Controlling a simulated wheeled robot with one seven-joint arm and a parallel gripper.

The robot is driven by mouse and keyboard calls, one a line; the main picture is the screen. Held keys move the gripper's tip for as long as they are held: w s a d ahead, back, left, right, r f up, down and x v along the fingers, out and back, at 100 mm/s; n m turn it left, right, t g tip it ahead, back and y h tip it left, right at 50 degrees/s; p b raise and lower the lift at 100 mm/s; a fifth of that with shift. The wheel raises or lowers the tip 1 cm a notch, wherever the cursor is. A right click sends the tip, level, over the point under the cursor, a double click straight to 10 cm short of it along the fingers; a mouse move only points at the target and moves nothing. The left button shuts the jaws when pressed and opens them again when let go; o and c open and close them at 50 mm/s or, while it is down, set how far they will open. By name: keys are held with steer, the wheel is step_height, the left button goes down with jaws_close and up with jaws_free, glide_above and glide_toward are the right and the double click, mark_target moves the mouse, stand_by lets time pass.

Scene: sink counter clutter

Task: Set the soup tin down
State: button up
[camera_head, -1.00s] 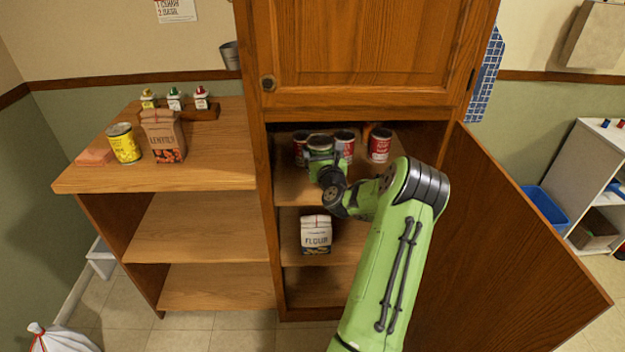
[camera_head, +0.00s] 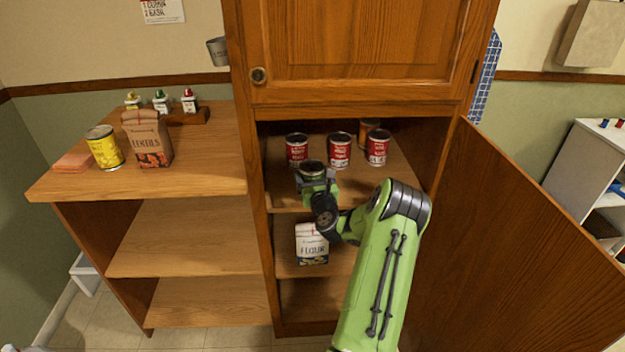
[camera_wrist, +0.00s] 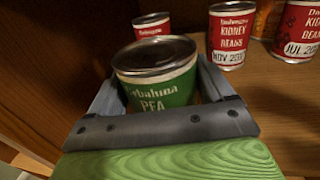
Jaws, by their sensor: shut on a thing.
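My gripper (camera_wrist: 158,100) is shut on a green soup tin (camera_wrist: 158,88) with a silver lid; its label reads "PEA". In the head view the tin (camera_head: 312,169) is at the front of the cupboard's upper shelf (camera_head: 283,193), its top dark and its side mostly hidden by my gripper (camera_head: 317,183). The tin looks upright. I cannot tell whether its base touches the shelf.
Red kidney bean tins (camera_head: 339,150) (camera_head: 377,148) and another red tin (camera_head: 297,149) stand behind on the shelf, with an orange tin (camera_head: 368,131) farther back. A flour bag (camera_head: 311,244) is on the shelf below. The open door (camera_head: 530,230) bounds the right. The left counter (camera_head: 205,165) has bare room.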

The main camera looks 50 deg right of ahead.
steer(key=o, duration=1.3)
steer(key=shift+r, duration=0.1)
steer(key=shift+s+a, duration=0.1)
steer(key=b+v, duration=0.3)
steer(key=v, duration=0.7)
steer(key=w+a+r+n+t+y, duration=0.2)
steer(key=w+a+n+y, duration=0.2)
steer(key=a+n, duration=0.3)
steer(key=w+a+r+n+t+y, duration=0.1)
steer(key=w+a+r+n+y, duration=0.1)
steer(key=w+a+n+y, duration=0.45)
steer(key=a+n+g+y, duration=0.45)
steer(key=a+n, duration=0.85)
steer(key=a, duration=0.5)
steer(key=s+a+n+g, duration=0.4)
steer(key=s+a+n, duration=0.4)
steer(key=a+n, duration=0.1)
steer(key=s+r+n+g+h, duration=0.1)
steer(key=s+n, duration=0.1)
steer(key=s, duration=0.4)
steer(key=s+r+n+h, duration=0.1)
steer(key=s+n, duration=0.2)
steer(key=s, duration=0.3)
steer(key=s+r+n+g+h, duration=0.1)
steer(key=s+r+n, duration=0.1)
steer(key=s, duration=0.3)
steer(key=shift+s+d+n+g, duration=0.1)
steer(key=shift+s+n+g, duration=0.3)
steer(key=shift+n, duration=0.35)
